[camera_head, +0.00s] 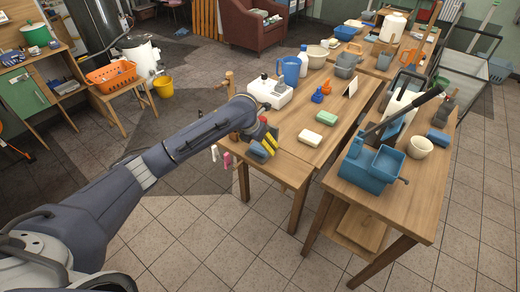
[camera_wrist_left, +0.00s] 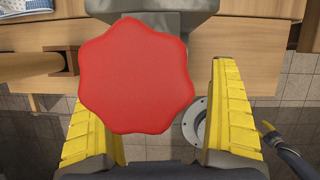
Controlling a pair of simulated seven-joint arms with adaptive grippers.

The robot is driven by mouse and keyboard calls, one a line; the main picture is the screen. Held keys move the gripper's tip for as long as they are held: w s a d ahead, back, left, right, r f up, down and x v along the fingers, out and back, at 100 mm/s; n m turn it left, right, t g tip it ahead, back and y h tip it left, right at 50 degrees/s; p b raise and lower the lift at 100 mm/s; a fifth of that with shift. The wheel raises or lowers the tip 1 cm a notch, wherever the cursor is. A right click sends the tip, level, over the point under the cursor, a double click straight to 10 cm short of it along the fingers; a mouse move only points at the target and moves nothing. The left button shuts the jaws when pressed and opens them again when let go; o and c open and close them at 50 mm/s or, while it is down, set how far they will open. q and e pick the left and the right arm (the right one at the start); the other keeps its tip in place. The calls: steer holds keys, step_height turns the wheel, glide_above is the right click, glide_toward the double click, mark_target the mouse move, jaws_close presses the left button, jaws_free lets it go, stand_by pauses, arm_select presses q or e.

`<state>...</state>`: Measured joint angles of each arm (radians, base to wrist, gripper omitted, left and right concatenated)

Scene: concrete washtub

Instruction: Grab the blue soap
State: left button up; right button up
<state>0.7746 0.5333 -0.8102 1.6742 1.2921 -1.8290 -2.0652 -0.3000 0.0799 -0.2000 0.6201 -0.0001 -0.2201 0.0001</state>
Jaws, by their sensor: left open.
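My left gripper (camera_head: 265,146) is over the near left corner of the wooden table, its yellow-padded fingers pointing down. In the left wrist view the fingers (camera_wrist_left: 165,115) stand wide apart. A red scalloped knob-like piece (camera_wrist_left: 137,75) shows between them, in front of a grey body. I cannot tell whether it touches either finger. A blue-grey piece (camera_head: 258,152) shows at the gripper's end in the head view; I cannot tell whether it is the blue soap or part of the gripper. I see no other clear blue soap. My right gripper is not in view.
A blue pitcher (camera_head: 290,71) and a white box (camera_head: 269,91) stand behind.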

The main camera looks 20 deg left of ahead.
mark_target(260, 146)
arm_select(q)
steer(key=shift+a+x, duration=0.2)
steer(key=shift+x, duration=1.8)
steer(key=shift+w, duration=0.1)
steer(key=c, duration=1.3)
steer(key=shift+r, duration=0.25)
